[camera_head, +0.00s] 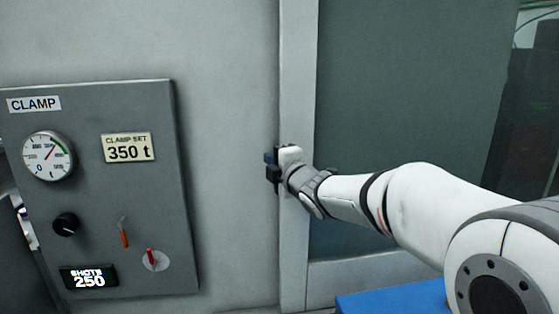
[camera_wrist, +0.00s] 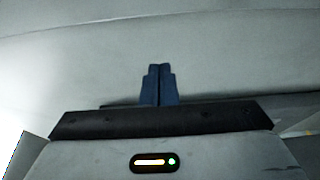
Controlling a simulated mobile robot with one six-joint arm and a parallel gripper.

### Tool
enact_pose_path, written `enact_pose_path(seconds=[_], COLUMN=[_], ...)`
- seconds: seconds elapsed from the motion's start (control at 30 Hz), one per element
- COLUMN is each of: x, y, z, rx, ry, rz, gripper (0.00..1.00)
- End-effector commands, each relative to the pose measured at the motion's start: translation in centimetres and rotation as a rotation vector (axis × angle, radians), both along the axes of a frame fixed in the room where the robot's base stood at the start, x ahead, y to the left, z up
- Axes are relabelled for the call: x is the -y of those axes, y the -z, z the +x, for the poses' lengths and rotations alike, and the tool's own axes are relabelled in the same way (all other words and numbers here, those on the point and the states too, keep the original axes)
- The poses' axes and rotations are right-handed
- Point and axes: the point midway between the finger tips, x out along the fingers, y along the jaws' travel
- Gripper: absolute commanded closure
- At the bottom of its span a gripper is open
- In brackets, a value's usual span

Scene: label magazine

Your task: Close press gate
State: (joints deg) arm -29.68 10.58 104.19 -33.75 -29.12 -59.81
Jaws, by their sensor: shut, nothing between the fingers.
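The press gate (camera_head: 410,110) appears as a large dark-tinted pane in a pale frame, right of the middle in the head view. Its upright frame bar (camera_head: 298,70) stands beside the pale grey wall. My gripper (camera_head: 268,158) is at the left edge of this bar, its blue fingertips pointing left towards the wall. In the wrist view the blue fingers (camera_wrist: 158,70) are pressed together with nothing between them, in front of a plain pale surface. I cannot tell whether the fingers touch the bar or the wall. No gate handle is clearly visible; my wrist covers part of the bar.
A grey clamp panel (camera_head: 150,220) with a gauge (camera_head: 48,157), a knob (camera_head: 66,224), small levers and a counter display (camera_head: 89,278) is on the left. A blue surface (camera_head: 395,299) lies below my arm. The wall between panel and gripper is clear.

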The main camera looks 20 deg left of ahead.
Motion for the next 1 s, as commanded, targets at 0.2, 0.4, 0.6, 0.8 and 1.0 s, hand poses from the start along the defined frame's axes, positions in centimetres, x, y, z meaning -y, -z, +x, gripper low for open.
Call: enact_pose_path(seconds=[0.2,0.4,0.6,0.8,1.0], x=[-2.9,-1.0,0.3,0.4,0.4], y=[-0.2,-0.3,-0.1,0.0,0.0], z=[3.0,4.6,5.1,5.2,5.3], rx=[-0.004,-0.004,-0.003,-0.003,-0.002], ry=[0.001,0.006,0.005,0.004,0.006], rz=[-0.001,-0.001,0.000,0.000,0.001], gripper=[1.00,1.00,1.00,1.00,1.00])
